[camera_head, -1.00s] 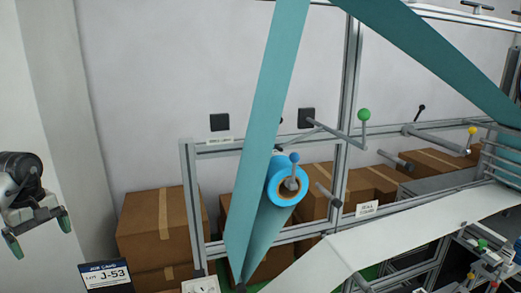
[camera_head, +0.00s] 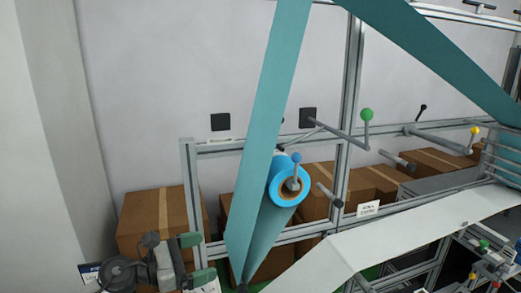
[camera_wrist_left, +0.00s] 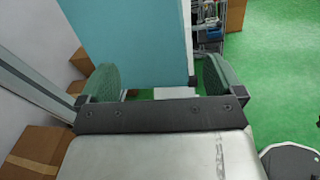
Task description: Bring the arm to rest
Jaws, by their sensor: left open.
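My left gripper (camera_head: 200,258) is at the lower left of the head view, in front of the cardboard boxes and partly over the job card. Its two green fingertips are apart, with nothing between them. In the left wrist view, the open fingers (camera_wrist_left: 158,80) show with the teal web (camera_wrist_left: 135,40) beyond them. The blue roll (camera_head: 289,180) sits on its spindle on the frame, up and to the right of the gripper. My right gripper is not in view.
A metal frame (camera_head: 188,190) with the hanging teal web (camera_head: 262,140) stands close right of the gripper. Cardboard boxes (camera_head: 152,213) are stacked behind. A white web (camera_head: 400,237) runs at lower right.

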